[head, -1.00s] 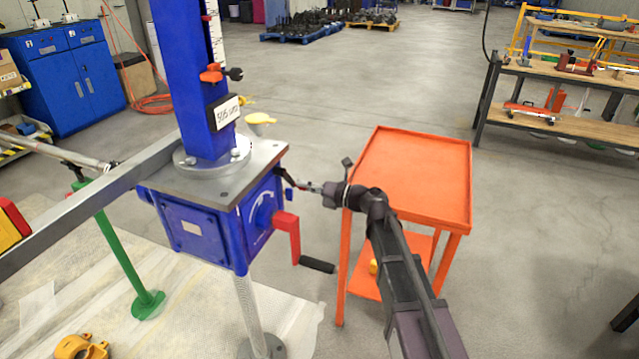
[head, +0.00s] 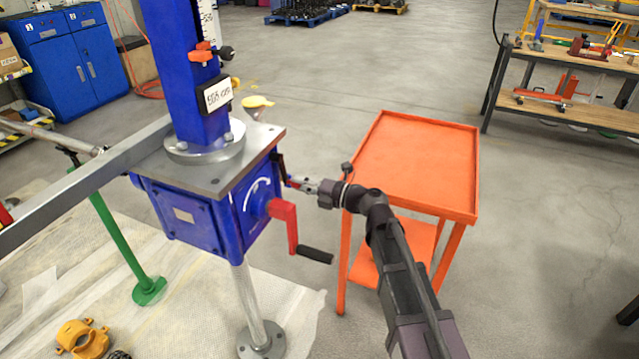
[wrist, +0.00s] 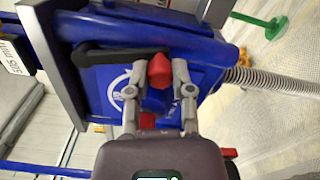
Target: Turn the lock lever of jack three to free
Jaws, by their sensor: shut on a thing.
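In the head view my gripper (head: 294,183) reaches the jack from the right, and the lever is small and partly hidden. A white curved mark (head: 258,190) is on the same face. No jack number is readable.
A red crank (head: 285,212) with a black handle (head: 315,255) sticks out just below my gripper. A grey beam (head: 95,178) runs left from the jack. Open floor lies behind the cart.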

